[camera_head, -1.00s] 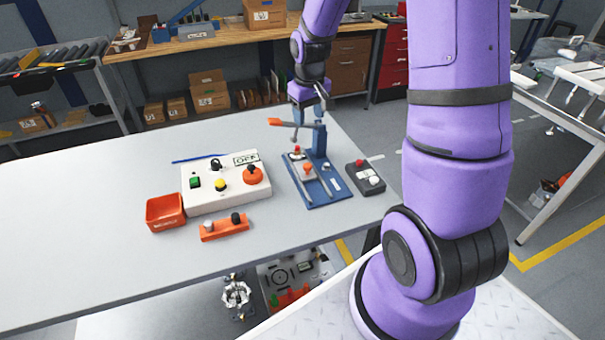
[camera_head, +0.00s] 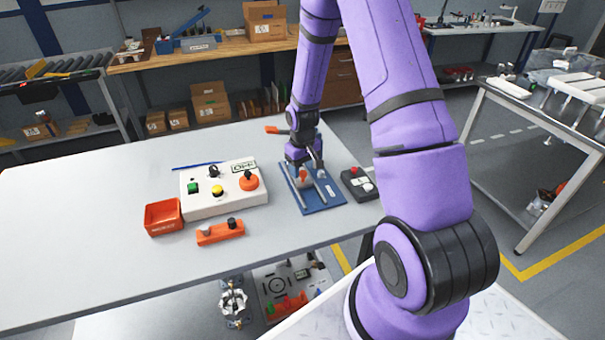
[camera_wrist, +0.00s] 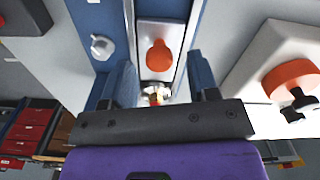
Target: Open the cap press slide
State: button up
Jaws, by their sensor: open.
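The cap press has a blue base (camera_head: 322,205) lying on the grey table, with two pale rails along it. Its slide carries an orange knob (camera_head: 303,176). In the wrist view the light slide plate (camera_wrist: 172,28) lies between the rails, and the orange knob (camera_wrist: 159,55) stands on it. A grey knob (camera_wrist: 101,47) sits on the blue base to the left. My gripper (camera_head: 305,164) is above the press, close behind the orange knob. It is open; in the wrist view my gripper (camera_wrist: 160,88) shows no grip on the knob. My arm hides much of the press's upright part.
A white control box (camera_head: 225,205) with buttons stands left of the press. A dark box with a red button (camera_head: 358,182) is close on its right. An orange bin (camera_head: 163,217) and an orange block (camera_head: 220,233) lie further left. The table's left side is clear.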

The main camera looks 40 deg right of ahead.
jog(key=shift+f, duration=1.25)
jog(key=shift+c, duration=0.2)
